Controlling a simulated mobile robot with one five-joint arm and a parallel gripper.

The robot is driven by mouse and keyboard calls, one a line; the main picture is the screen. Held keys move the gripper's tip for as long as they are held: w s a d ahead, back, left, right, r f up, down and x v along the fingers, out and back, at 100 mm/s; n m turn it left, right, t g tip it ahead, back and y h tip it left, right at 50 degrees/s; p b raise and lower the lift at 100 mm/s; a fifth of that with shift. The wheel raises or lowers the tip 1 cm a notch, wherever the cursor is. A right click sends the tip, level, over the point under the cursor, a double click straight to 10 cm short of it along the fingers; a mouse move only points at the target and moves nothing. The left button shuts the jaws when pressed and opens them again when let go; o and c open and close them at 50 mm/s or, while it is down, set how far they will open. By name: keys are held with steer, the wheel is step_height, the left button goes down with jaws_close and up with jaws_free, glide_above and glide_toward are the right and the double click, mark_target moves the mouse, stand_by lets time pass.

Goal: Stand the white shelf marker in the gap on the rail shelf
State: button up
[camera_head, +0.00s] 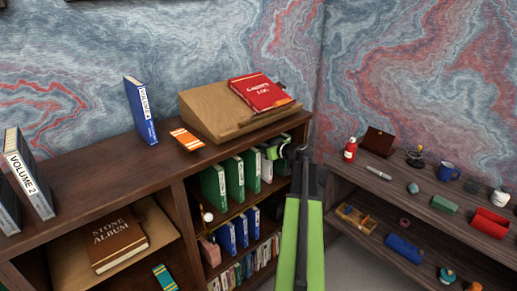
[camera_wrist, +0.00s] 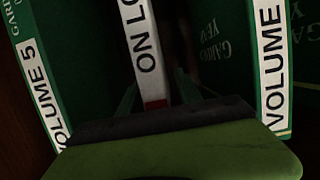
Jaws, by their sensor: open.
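The white shelf marker (camera_wrist: 140,40), with black "ON LO…" lettering and a red lower end, stands in the gap between two green volumes in the wrist view. In the head view its white face (camera_head: 267,170) shows in the green row on the rail shelf. My gripper (camera_wrist: 157,98) is open, with one dark finger on each side of the marker's lower part; I cannot tell whether either touches it. In the head view my gripper (camera_head: 280,151) is at the right end of that row. The marker's base is hidden behind the gripper body.
A green book marked Volume 5 (camera_wrist: 42,95) is on the left and another green volume (camera_wrist: 272,65) on the right, both close to the fingers. Blue books (camera_head: 227,238) stand on the shelf below. A sloped wooden stand with a red book (camera_head: 258,92) is above.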

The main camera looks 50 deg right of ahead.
steer(key=p+v, duration=0.3)
steer(key=v, duration=0.8)
steer(key=shift+s+r, duration=0.15)
steer(key=shift+s, duration=0.2)
